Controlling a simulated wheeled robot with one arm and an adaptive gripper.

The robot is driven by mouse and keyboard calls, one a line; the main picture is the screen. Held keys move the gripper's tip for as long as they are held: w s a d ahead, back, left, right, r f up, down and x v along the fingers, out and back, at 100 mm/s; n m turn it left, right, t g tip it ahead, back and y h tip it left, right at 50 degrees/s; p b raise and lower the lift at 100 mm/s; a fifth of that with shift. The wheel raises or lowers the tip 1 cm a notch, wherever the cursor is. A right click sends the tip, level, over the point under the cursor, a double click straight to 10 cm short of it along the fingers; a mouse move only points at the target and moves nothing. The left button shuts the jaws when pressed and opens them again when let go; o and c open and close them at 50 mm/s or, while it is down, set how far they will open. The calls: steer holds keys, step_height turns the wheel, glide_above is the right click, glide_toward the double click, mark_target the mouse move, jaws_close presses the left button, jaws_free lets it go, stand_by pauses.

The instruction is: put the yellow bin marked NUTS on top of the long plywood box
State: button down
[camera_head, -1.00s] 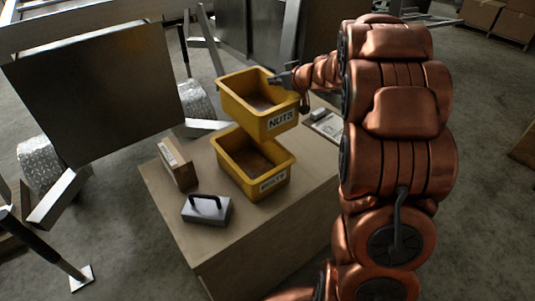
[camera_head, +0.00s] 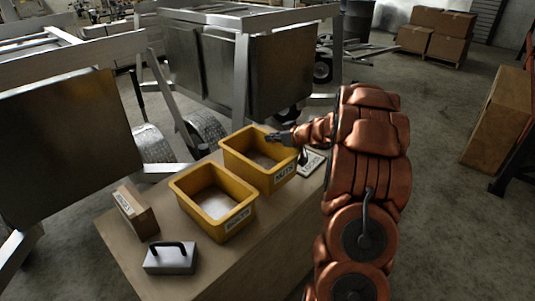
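The yellow bin marked NUTS (camera_head: 283,178) is upright behind and to the right of a second yellow bin (camera_head: 214,215), whose label seems to read BOLTS. My gripper (camera_head: 274,138) is at the NUTS bin's far right rim and appears shut on it. The fingertips are small and partly hidden by the rim. Whether the bin's base is clear of the worktop cannot be told. A long tan box (camera_head: 497,120), which looks like plywood, stands at the right edge, well away from my gripper.
The bins are at a wooden worktop (camera_head: 122,243) with a small carton (camera_head: 136,211), a grey handled block (camera_head: 170,259) and a white labelled item (camera_head: 312,163). Aluminium trailers (camera_head: 215,65) stand behind and left. Cartons (camera_head: 440,38) are stacked at the back. Open floor (camera_head: 440,190) lies right.

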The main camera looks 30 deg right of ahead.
glide_above(272, 160)
steer(key=shift+w+d+f, duration=0.1)
steer(key=shift+w+f, duration=0.05)
steer(key=shift+f, duration=1)
steer(key=shift+w+f, duration=0.1)
steer(key=shift+f, duration=1.05)
steer(key=c, duration=1.8)
jaws_free()
steer(key=shift+f, duration=0.15)
steer(key=o, duration=0.5)
steer(key=shift+s+r, duration=0.15)
steer(key=shift+r, duration=0.05)
steer(key=v, duration=1.1)
steer(key=shift+s+r, duration=0.2)
steer(key=shift+s, duration=0.1)
